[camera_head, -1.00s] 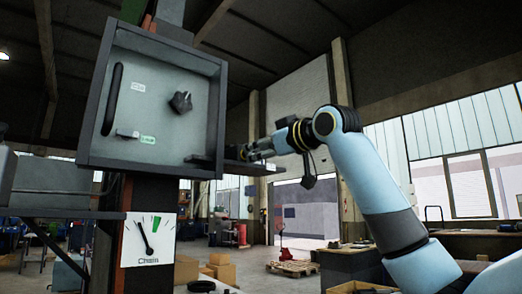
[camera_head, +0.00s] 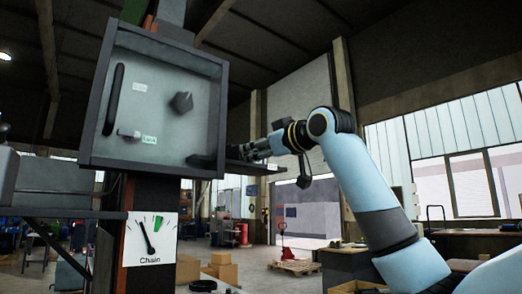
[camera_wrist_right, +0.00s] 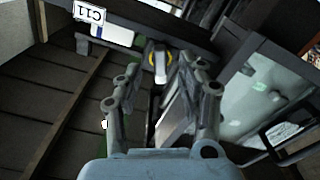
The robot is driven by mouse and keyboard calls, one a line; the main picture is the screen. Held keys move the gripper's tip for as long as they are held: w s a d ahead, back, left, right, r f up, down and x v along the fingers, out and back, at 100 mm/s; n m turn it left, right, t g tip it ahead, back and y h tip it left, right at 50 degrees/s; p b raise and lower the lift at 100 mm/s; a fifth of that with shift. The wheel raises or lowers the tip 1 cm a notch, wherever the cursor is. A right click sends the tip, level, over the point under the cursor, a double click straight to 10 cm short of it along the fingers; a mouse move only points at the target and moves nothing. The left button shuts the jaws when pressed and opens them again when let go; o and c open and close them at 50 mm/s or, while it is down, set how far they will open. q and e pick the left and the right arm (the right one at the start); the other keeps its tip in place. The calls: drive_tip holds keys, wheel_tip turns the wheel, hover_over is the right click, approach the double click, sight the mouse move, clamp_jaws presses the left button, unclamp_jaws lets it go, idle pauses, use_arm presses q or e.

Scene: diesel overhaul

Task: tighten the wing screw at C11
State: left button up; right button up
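The wing screw (camera_wrist_right: 160,64) shows in the right wrist view as a pale upright wing in a yellow-and-dark ring. It sits near the dark ledge with the upside-down C11 label (camera_wrist_right: 90,14). My right gripper (camera_wrist_right: 162,82) is open, one finger on each side of the screw in the picture; I cannot tell whether they touch it. In the head view, my right gripper (camera_head: 262,149) is at the narrow ledge (camera_head: 250,168) right of the glass-fronted box, and the screw cannot be made out there. My left gripper is not in view.
The glass-fronted box (camera_head: 213,120) holds a dark knob (camera_head: 181,102) and a vertical handle (camera_head: 114,98). A dial (camera_head: 149,240) marked Chain is below it. Cartons (camera_head: 222,268) and a pallet (camera_head: 293,267) stand on the floor behind.

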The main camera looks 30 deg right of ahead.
drive_tip(key=shift+w+a, duration=0.1)
drive_tip(key=shift+w, duration=1)
clamp_jaws()
drive_tip(key=m, duration=0.5)
drive_tip(key=shift+m, duration=0.5)
drive_tip(key=m, duration=0.3)
drive_tip(key=shift+m, duration=0.4)
